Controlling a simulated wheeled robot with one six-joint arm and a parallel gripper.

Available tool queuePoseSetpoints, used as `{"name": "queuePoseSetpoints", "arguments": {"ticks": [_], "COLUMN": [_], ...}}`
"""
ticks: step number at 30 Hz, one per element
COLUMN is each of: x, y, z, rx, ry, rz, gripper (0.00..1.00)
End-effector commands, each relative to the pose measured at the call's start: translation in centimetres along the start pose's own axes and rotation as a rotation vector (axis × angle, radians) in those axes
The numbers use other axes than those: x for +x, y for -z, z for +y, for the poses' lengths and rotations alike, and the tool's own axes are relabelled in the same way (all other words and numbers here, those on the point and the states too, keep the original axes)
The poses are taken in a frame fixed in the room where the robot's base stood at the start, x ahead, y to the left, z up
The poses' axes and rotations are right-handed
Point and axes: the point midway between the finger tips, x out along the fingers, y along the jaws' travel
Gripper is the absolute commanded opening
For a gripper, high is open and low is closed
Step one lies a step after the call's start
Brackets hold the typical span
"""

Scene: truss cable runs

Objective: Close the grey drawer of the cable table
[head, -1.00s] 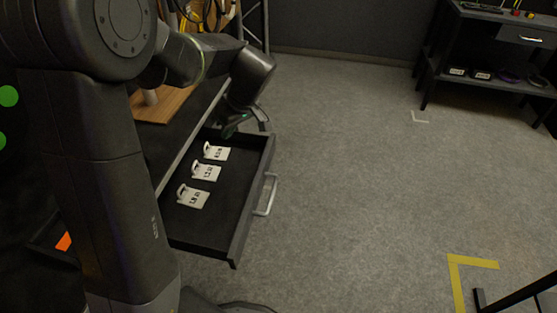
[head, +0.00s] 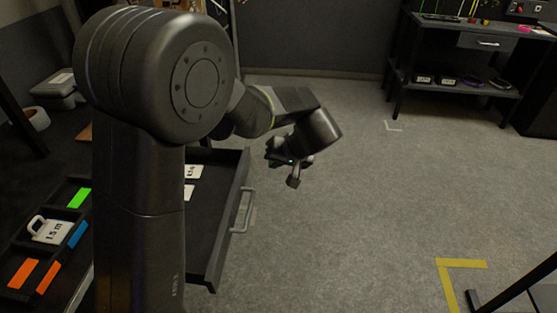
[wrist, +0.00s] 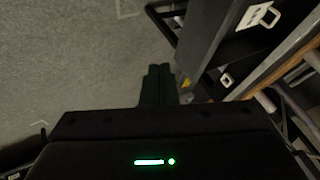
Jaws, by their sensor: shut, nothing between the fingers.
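The dark grey drawer (head: 228,235) stands pulled out from the cable table, with a silver bar handle (head: 242,210) on its front. White labelled tags (head: 194,172) lie inside it, partly hidden behind my arm. My gripper (head: 293,181) is shut and empty, out over the floor to the right of the drawer front and apart from it. In the wrist view the shut fingers (wrist: 158,82) point past the drawer, whose dark interior (wrist: 234,47) with white tags shows at upper right.
A tray on the table holds coloured blocks (head: 78,233) and a "1.5 m" tag (head: 50,231). A second dark table (head: 455,56) stands at the back right. Yellow floor tape (head: 460,264) and a dark stand leg are at lower right. The floor between is clear.

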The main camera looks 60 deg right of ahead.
Motion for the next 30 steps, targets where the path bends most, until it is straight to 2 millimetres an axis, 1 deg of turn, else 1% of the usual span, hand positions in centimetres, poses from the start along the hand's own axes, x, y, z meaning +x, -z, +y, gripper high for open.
{"name": "queuePoseSetpoints", "arguments": {"ticks": [1,3,6,7,10,15,19,30], "x": [1.4,2.9,4.9,5.3,5.7,6.5,6.6,6.7], "y": [-0.1,-0.1,-0.1,-0.1,0.0,-0.1,-0.1,-0.1], "z": [0.0,0.0,0.0,-0.3,-1.9,-3.3,-3.6,-3.7], "rx": [0.000,-0.001,-0.002,-0.003,-0.004,-0.002,-0.001,-0.002], "ry": [0.003,0.003,0.002,0.002,0.002,0.001,0.001,0.001], "rz": [-0.004,-0.004,-0.004,-0.003,-0.002,-0.001,-0.001,-0.001], "gripper": [0.00,0.00,0.00,0.00,0.00,0.00,0.00,0.00]}}
